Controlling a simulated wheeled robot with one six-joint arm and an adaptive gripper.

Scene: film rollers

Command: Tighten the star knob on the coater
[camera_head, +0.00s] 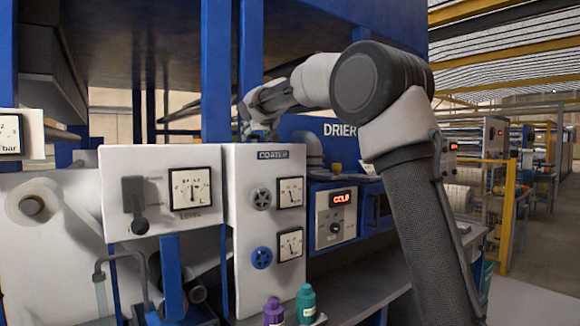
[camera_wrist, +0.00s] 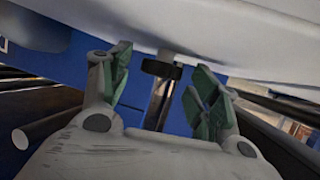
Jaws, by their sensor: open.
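The white COATER panel (camera_head: 240,180) stands at the middle of the head view. It carries a grey round knob (camera_head: 261,199) and a blue round knob (camera_head: 262,257), each beside a dial. My gripper (camera_head: 260,132) is at the panel's top edge, partly hidden behind it. In the wrist view my gripper (camera_wrist: 160,72) is open, with green pads on both sides of a short dark knob (camera_wrist: 161,68) on a metal stem. The pads look apart from it. I cannot tell whether this dark piece is the star knob.
A LEVEL box (camera_head: 162,190) with a lever and dial is left of the panel. The DRIER unit (camera_head: 330,150) is behind on the right. A purple bottle (camera_head: 273,312) and a teal bottle (camera_head: 306,304) stand below. A blue post (camera_head: 216,70) rises close to my gripper.

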